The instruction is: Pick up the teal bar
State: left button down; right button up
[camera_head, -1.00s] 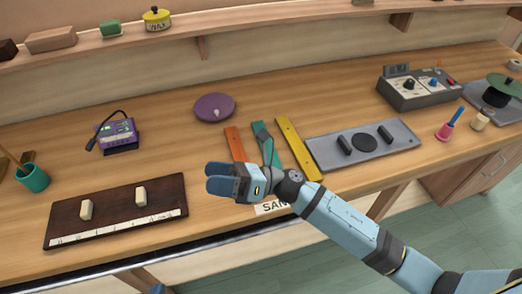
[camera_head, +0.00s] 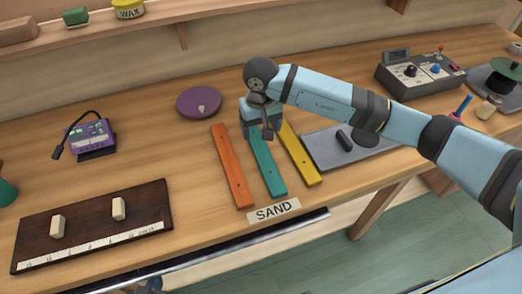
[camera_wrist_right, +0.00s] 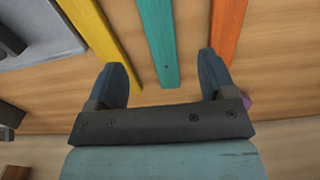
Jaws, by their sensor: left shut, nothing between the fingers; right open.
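The teal bar (camera_head: 268,172) lies flat on the bench between an orange bar (camera_head: 231,170) and a yellow bar (camera_head: 301,155). My right gripper (camera_head: 260,132) is over the far end of the teal bar, hiding that end in the head view. In the right wrist view my right gripper (camera_wrist_right: 162,62) is open and empty. The teal bar (camera_wrist_right: 160,35) shows between its two fingers there, and they are apart from it. My left gripper (camera_head: 155,284) barely shows at the bottom edge of the head view, below the bench front.
A SAND label (camera_head: 273,211) is at the bench front. A grey plate (camera_head: 355,148) lies right of the yellow bar. A purple disc (camera_head: 199,103) is behind the bars. A dark board (camera_head: 92,224) with two pale blocks is at left.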

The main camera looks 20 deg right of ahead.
send_over(262, 150)
jog(key=f, duration=0.4)
jog(key=shift+s+a+f, duration=0.1)
jog(key=shift+s+a, duration=0.05)
jog(key=shift+a, duration=0.1)
notch_tip(262, 150, down, 5)
jog(key=shift+d+f+p, duration=0.1)
jog(key=shift+p, duration=0.7)
jog(key=c, duration=1.1)
